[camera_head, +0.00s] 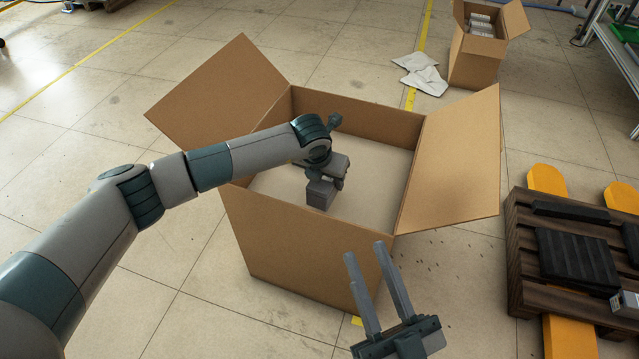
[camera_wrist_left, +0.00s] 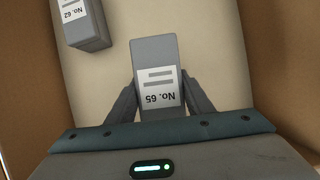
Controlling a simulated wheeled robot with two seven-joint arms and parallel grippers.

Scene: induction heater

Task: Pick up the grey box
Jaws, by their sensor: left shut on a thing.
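In the left wrist view a grey box (camera_wrist_left: 158,60) with a white label reading No. 65 sits between the two fingers of my left gripper (camera_wrist_left: 160,95), which is shut on it. A second grey box (camera_wrist_left: 84,22), labelled No. 62, lies apart at the upper left. In the head view my left gripper (camera_head: 327,180) is down inside a large open cardboard box (camera_head: 300,245), with a grey box (camera_head: 320,195) at its fingers; the other grey box cannot be made out there. My right gripper (camera_head: 364,250) is open and empty in front of the carton.
The carton's flaps (camera_head: 460,160) stand out to the sides. A smaller carton (camera_head: 478,55) with grey items stands at the back right, beside white sheets (camera_head: 422,73). A dark pallet (camera_head: 530,275) with black parts lies at the right. The floor at left is clear.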

